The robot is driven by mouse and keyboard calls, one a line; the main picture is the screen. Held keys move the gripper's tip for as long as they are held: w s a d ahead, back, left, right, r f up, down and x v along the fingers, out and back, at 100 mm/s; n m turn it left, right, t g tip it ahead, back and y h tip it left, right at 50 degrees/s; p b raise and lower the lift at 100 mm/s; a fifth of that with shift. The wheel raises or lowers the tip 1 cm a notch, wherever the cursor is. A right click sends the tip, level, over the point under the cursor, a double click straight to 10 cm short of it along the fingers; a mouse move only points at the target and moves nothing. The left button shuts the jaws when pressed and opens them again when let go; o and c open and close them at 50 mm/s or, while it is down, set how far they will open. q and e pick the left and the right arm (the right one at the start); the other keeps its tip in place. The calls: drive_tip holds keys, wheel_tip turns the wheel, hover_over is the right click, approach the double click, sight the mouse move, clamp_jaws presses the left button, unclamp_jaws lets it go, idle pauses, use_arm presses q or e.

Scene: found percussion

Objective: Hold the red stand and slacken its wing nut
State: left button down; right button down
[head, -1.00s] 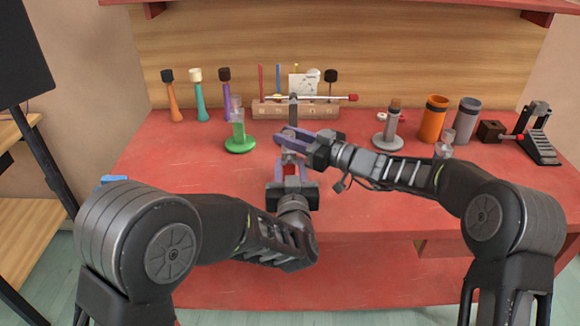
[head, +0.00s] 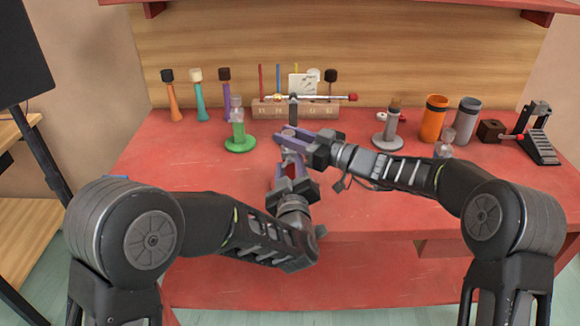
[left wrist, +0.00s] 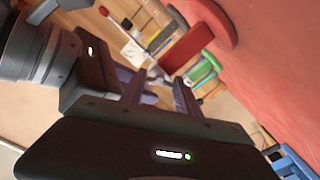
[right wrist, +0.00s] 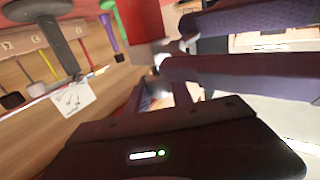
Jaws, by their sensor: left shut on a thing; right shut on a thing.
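The red stand shows in the left wrist view as a red post (left wrist: 188,48) with a round red base (left wrist: 222,22). In the head view it is mostly hidden by my grippers, with a bit of red (head: 289,171) between my left fingers. My left gripper (head: 281,168) is shut on the stand, tilted, fingers pointing up and left. My right gripper (head: 284,140) is just behind and above it, fingers pointing left. It is shut on the wing nut, a small pale metal piece (right wrist: 189,42) at its fingertips in the right wrist view, partly hidden.
A green stand (head: 240,144) is left of my grippers and a grey stand (head: 388,142) right. Behind is a wooden rack (head: 270,110) with sticks. Mallets (head: 200,100), an orange cup (head: 434,112) and a black pedal (head: 540,135) stand further out. The table's left front is clear.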

use_arm(q)
drive_tip(key=n, duration=0.6)
drive_tip(key=shift+a+r, duration=0.1)
drive_tip(key=shift+a, duration=0.05)
use_arm(e)
drive_tip(key=shift+d+f, duration=0.1)
drive_tip(key=shift+d, duration=0.05)
use_arm(q)
drive_tip(key=shift+n, duration=0.3)
use_arm(e)
drive_tip(key=shift+w, duration=0.1)
use_arm(q)
drive_tip(key=c, duration=0.9)
unclamp_jaws()
drive_tip(key=shift+c, duration=0.2)
drive_tip(key=shift+o, duration=0.3)
drive_tip(key=shift+r, duration=0.1)
drive_tip(key=shift+d+r, duration=0.15)
drive_tip(key=shift+d, duration=0.05)
use_arm(e)
drive_tip(key=shift+f, duration=0.15)
use_arm(q)
drive_tip(key=shift+s+d, duration=0.1)
drive_tip(key=shift+s, duration=0.55)
drive_tip(key=s, duration=0.6)
drive_tip(key=shift+s+f, duration=0.35)
